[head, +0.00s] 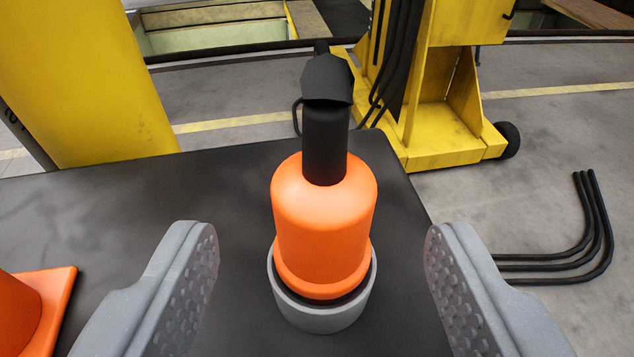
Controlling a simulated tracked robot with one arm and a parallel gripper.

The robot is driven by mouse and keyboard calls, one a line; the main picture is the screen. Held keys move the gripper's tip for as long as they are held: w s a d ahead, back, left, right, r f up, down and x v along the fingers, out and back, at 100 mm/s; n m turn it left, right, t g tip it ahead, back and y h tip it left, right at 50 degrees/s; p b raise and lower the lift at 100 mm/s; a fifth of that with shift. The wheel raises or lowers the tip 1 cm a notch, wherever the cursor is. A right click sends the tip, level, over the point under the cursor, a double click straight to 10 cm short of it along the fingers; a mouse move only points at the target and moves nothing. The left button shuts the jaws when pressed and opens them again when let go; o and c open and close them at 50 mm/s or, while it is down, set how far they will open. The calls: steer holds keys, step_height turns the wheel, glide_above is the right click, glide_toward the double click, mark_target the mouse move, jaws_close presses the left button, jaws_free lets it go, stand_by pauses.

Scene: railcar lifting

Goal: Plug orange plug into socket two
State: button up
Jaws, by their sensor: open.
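The orange plug (322,220) stands upright in the middle of the head view, with a black neck and a black cap-like end at its top. Its lower end sits in a grey round socket (322,315) on a dark flat surface; how deep it sits cannot be told. No number shows on this socket. My gripper (325,250) is open, with one grey studded finger on each side of the plug. Clear gaps show between both fingers and the plug.
The dark surface (150,215) is clear behind the plug. An orange cone-like object (25,310) stands at the lower left. A yellow column (85,80) rises at the left. A yellow wheeled machine (440,90) stands behind right. Black cables (590,235) lie on the floor at right.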

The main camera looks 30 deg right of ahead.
mark_target(318, 243)
steer(key=shift+x, duration=2.6)
steer(key=shift+a+f, duration=0.1)
steer(key=shift+f, duration=0.05)
steer(key=c, duration=1.1)
